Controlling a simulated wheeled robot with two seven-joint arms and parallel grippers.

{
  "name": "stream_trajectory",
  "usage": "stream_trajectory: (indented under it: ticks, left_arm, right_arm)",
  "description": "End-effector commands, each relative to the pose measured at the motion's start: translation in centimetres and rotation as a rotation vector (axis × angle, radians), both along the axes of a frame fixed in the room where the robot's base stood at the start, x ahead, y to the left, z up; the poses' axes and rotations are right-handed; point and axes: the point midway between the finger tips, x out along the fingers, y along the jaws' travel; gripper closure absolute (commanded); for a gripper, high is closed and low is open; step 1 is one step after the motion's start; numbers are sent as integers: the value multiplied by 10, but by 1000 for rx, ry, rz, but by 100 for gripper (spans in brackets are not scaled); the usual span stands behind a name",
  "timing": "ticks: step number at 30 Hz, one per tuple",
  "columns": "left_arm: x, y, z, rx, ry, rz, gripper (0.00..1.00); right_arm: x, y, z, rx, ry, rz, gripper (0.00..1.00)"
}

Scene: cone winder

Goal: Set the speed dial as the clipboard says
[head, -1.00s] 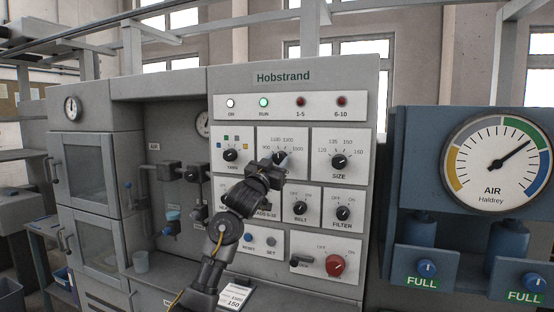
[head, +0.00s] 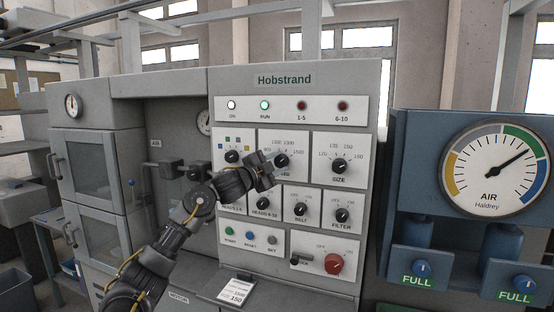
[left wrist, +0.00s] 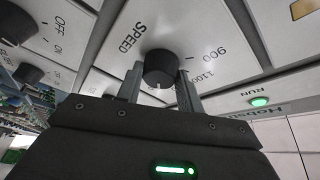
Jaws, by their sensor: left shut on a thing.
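The speed dial (head: 282,161) is a black round knob on the grey panel, partly covered by my left gripper (head: 272,166) in the head view. In the left wrist view the knob (left wrist: 160,66) sits between the two fingers of my left gripper (left wrist: 158,90), which is shut on it. Its white mark points toward the picture's bottom; 900 and 1100 show at right, and the scale there is hidden by the gripper. The clipboard (head: 236,289) lies on the ledge below; 150 is readable on it, its other lines too small. My right gripper is out of view.
The size dial (head: 339,166) is just right of the speed dial, with another selector knob (head: 233,157) to the left. Belt (head: 300,208) and filter (head: 342,215) knobs and a red switch (head: 334,263) sit below. An air gauge (head: 497,168) stands at right.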

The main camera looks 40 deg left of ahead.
Motion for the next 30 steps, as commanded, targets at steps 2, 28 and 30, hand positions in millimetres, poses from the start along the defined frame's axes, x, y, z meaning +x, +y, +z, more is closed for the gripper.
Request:
stream_trajectory:
  ticks: [2, 28, 30]
  left_arm:
    - [0, 1, 4, 49, 16, 1, 86]
    - [0, 0, 1, 202, 71, 0, 86]
    - [0, 0, 1, 202, 71, -1, 59]
  right_arm:
    - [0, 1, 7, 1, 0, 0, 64]
    - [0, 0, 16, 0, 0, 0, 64]
    - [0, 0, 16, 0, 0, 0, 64]
